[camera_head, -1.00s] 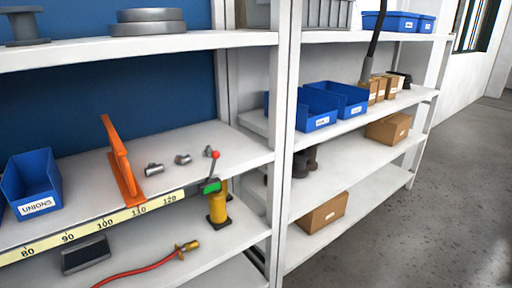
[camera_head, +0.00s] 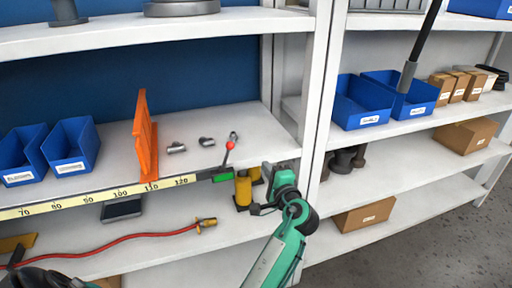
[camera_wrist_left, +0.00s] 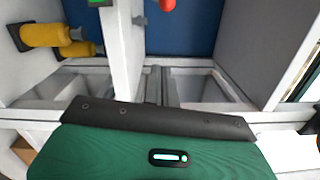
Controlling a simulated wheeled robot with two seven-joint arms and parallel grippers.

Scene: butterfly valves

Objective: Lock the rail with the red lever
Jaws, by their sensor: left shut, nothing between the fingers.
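The red lever (camera_head: 229,147) stands up, tilted slightly right, with a round red knob at its top. My right gripper is not in view.
An orange bracket (camera_head: 146,140) stands by the rail, left of the lever. Small grey fittings (camera_head: 176,148) lie on the shelf behind. Yellow cylinders (camera_head: 243,188) stand below the rail's end. A white shelf post (camera_head: 318,110) rises right of my gripper. A red hose (camera_head: 120,239) lies on the lower shelf.

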